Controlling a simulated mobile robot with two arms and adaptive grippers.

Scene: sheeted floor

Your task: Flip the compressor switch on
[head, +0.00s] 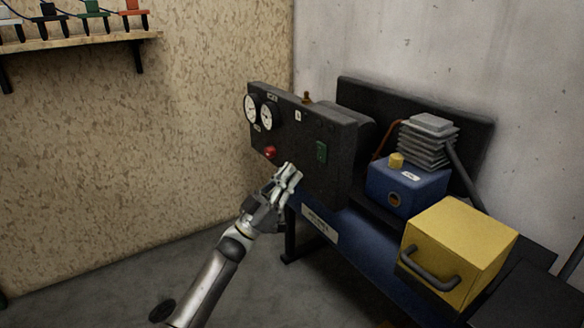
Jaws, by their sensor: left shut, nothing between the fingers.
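The compressor's dark control panel (290,135) stands at the middle of the head view. I cannot tell which position the green switch is in. My left gripper (292,172) is shut and empty. In the picture it is in front of the panel's lower edge, below and between the red button and the green switch. I cannot tell whether it touches the panel. My right gripper is not in view.
A blue motor block (405,190) with a finned grey top (428,142) sits right of the panel. A yellow box (460,250) with a dark handle is at front right. A wooden shelf (80,40) with several colored items hangs upper left.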

